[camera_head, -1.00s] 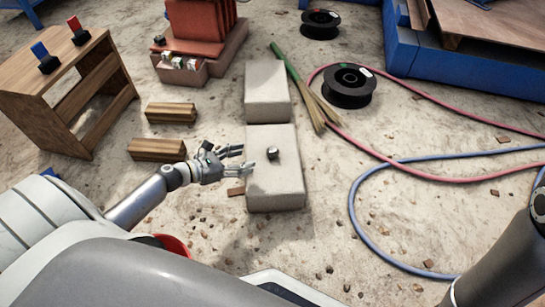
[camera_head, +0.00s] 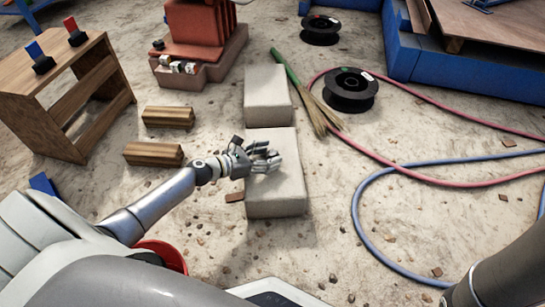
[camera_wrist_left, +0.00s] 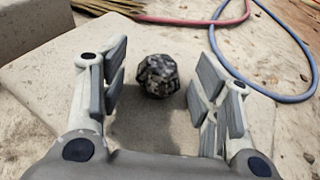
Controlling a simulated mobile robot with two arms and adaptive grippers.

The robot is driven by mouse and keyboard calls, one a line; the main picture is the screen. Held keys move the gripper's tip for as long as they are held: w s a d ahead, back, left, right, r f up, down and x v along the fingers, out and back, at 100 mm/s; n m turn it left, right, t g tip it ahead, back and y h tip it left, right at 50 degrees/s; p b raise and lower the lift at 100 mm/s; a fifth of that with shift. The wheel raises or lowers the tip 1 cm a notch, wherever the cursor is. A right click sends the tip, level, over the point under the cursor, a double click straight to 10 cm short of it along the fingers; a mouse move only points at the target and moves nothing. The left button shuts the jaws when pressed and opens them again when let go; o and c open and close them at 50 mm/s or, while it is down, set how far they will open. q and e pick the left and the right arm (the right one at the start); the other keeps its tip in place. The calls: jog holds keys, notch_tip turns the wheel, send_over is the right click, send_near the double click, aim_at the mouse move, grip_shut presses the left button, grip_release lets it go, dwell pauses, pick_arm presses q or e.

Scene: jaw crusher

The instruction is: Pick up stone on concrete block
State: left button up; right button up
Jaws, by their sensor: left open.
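The stone is a small dark grey speckled lump (camera_wrist_left: 157,76) on top of the near concrete block (camera_wrist_left: 45,62). In the left wrist view it sits between the fingers of my left gripper (camera_wrist_left: 158,88), with a gap on both sides. In the head view my left gripper (camera_head: 266,158) is over the near concrete block (camera_head: 275,198) and hides the stone. The left gripper is open and empty. My right gripper is not in view; part of my right arm shows at the lower right.
A second concrete block (camera_head: 267,93) stands just behind. A broom (camera_head: 310,103), a black spool (camera_head: 350,90), a pink hose (camera_head: 440,178) and a blue hose (camera_head: 362,222) lie to the right. Wooden beams (camera_head: 153,154) and a wooden shelf (camera_head: 70,90) are left. A red bucket (camera_head: 162,254) stands near me.

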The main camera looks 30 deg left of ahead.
pick_arm(q)
jog(key=shift+c, duration=0.5)
jog(key=c, duration=0.9)
jog(key=shift+c, duration=0.2)
jog(key=shift+r, duration=0.2)
